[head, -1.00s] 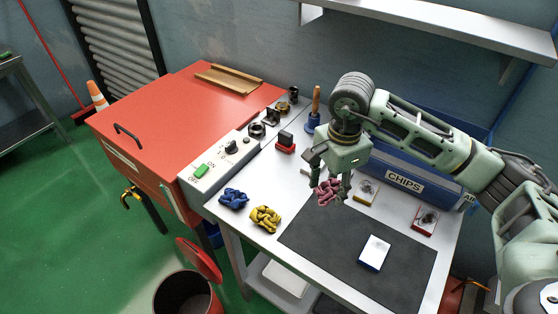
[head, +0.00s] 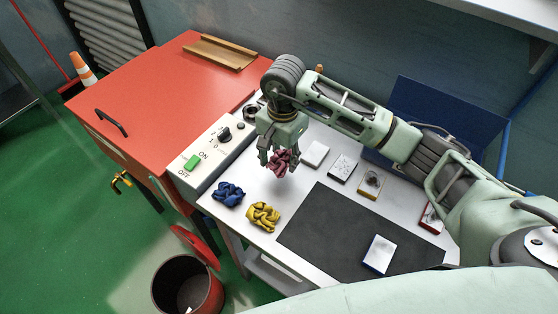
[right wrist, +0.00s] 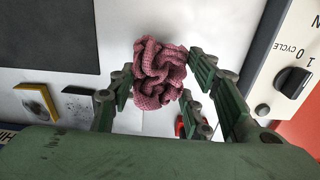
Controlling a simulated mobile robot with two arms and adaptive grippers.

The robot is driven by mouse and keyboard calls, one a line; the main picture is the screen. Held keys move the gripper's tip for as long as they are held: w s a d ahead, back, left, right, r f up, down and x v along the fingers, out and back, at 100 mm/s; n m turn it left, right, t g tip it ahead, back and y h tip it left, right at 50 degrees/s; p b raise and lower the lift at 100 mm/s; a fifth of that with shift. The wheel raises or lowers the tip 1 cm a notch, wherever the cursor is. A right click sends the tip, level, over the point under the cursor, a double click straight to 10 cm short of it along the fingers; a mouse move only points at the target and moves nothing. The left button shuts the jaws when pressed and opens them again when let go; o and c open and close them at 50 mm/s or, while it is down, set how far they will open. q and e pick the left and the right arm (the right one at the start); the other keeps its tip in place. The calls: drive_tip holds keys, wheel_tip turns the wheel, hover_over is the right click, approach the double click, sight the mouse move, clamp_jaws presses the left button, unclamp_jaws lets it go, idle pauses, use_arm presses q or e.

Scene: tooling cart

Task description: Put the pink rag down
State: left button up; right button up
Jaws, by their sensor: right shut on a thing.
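The pink rag (head: 281,162) is a crumpled bundle held in my right gripper (head: 279,158), which is shut on it above the white tabletop, right of the control panel. My left gripper is not in view.
A blue rag (head: 228,193) and a yellow rag (head: 263,216) lie at the table's left front. A dark mat (head: 335,235) carries a white-topped block (head: 380,253). More blocks (head: 342,168) stand behind it. The red cabinet (head: 160,95) with its control panel (head: 212,150) is left. An open bin (head: 187,287) stands below.

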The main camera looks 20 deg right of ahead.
sight(279, 166)
drive_tip(key=shift+w+a+f, duration=0.15)
drive_tip(key=shift+a, duration=0.05)
drive_tip(key=shift+f, duration=0.25)
wheel_tip(279, 166, down, 3)
drive_tip(key=shift+f+p, duration=0.15)
drive_tip(key=shift+p, duration=0.75)
drive_tip(key=shift+f, duration=0.15)
drive_tip(key=shift+f+b, duration=0.25)
drive_tip(key=shift+b, duration=0.1)
drive_tip(key=o, duration=1.1)
drive_tip(key=shift+r, duration=0.1)
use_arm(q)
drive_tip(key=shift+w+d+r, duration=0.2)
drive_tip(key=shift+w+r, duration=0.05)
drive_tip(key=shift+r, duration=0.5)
